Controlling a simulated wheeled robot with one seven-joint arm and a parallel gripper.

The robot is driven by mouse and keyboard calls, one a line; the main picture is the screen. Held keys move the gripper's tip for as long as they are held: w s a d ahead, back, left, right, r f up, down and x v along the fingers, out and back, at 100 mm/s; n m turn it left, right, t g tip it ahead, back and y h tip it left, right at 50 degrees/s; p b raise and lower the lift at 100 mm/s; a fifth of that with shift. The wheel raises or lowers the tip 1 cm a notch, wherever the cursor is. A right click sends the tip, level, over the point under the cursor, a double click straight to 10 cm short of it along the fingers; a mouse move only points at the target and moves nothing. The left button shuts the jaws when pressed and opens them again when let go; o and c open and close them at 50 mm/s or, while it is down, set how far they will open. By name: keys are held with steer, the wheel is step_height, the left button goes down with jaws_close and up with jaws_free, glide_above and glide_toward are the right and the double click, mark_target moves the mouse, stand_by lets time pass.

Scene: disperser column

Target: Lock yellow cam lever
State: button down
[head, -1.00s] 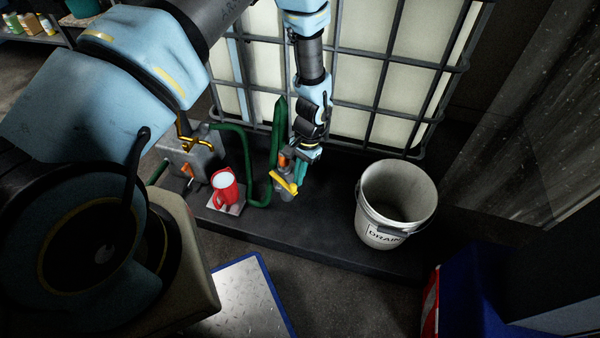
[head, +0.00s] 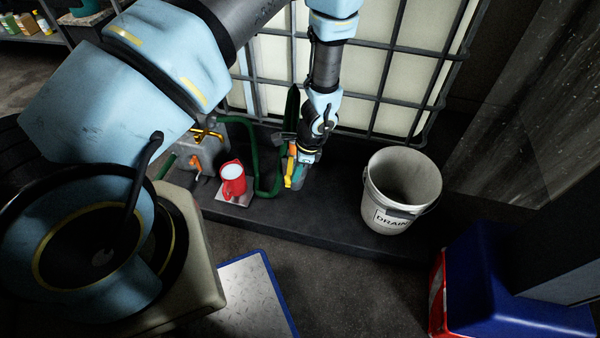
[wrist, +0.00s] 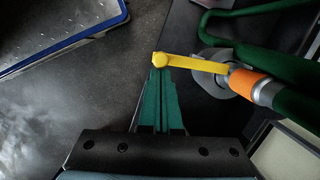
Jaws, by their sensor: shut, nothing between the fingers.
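The yellow cam lever (wrist: 195,63) sits on a grey coupling (wrist: 214,62) beside an orange collar (wrist: 250,87) on a green hose. In the wrist view it reaches left from the coupling and ends in a round knob. In the head view the lever (head: 289,182) is small and stands beside my gripper (head: 298,182). My gripper's green fingers (wrist: 159,72) are shut with nothing between them. Their tips lie right at the lever's knobbed end; I cannot tell whether they touch it. The coupling is partly hidden by the lever.
A red jug (head: 232,182) stands on a plate left of the lever. A white DRAIN bucket (head: 385,218) stands to the right. A caged tank (head: 385,75) rises behind, and green hose (head: 256,165) loops beside the gripper. Dark platform is clear between gripper and bucket.

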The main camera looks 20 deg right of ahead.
steer(key=shift+a, duration=0.4)
steer(key=shift+w+a, duration=0.1)
stand_by(0.5)
